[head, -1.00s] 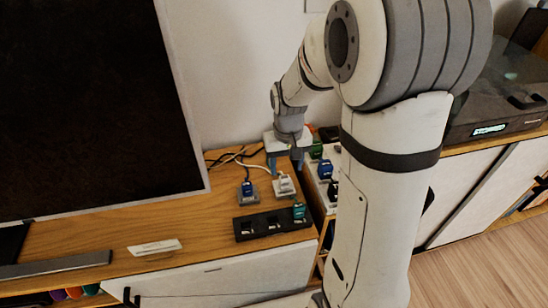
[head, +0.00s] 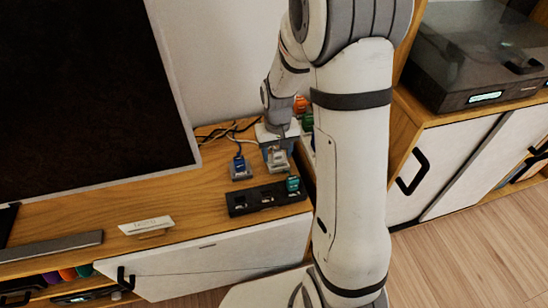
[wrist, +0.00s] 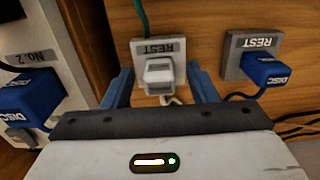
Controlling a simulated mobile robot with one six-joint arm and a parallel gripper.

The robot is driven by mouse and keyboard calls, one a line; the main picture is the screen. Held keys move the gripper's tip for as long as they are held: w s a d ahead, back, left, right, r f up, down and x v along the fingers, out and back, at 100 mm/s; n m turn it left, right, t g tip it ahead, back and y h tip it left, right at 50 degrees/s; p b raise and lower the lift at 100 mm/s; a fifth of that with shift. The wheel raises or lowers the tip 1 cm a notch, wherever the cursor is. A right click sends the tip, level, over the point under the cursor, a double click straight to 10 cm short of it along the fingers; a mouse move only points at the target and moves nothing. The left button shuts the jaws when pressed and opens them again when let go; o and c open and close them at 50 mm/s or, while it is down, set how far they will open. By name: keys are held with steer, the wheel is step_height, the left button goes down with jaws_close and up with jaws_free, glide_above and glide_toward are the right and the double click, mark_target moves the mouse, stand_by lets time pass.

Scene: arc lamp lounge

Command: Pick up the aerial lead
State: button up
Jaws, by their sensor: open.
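A white plug (wrist: 158,72) with a pale lead sits in a light holder labelled REST (wrist: 172,46). No label on the plug is readable, so I cannot tell whether it is the aerial lead. My gripper (wrist: 158,80) is open, with one blue finger on each side of this plug; contact cannot be told. In the head view my gripper (head: 276,147) is low over the cabinet, just behind the white plug (head: 278,160). A blue plug marked DISC (wrist: 264,68) sits in a grey REST holder (wrist: 236,66) to the right.
A second blue DISC plug (wrist: 28,98) is in the white strip (wrist: 62,62) at left, by No. 2. A black socket block (head: 240,207) holds a teal plug (head: 293,184) in front. A television (head: 85,90) stands left. Bare wood (head: 190,205) lies left of the block.

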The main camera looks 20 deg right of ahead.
steer(key=shift+c, duration=0.4)
steer(key=c, duration=1.1)
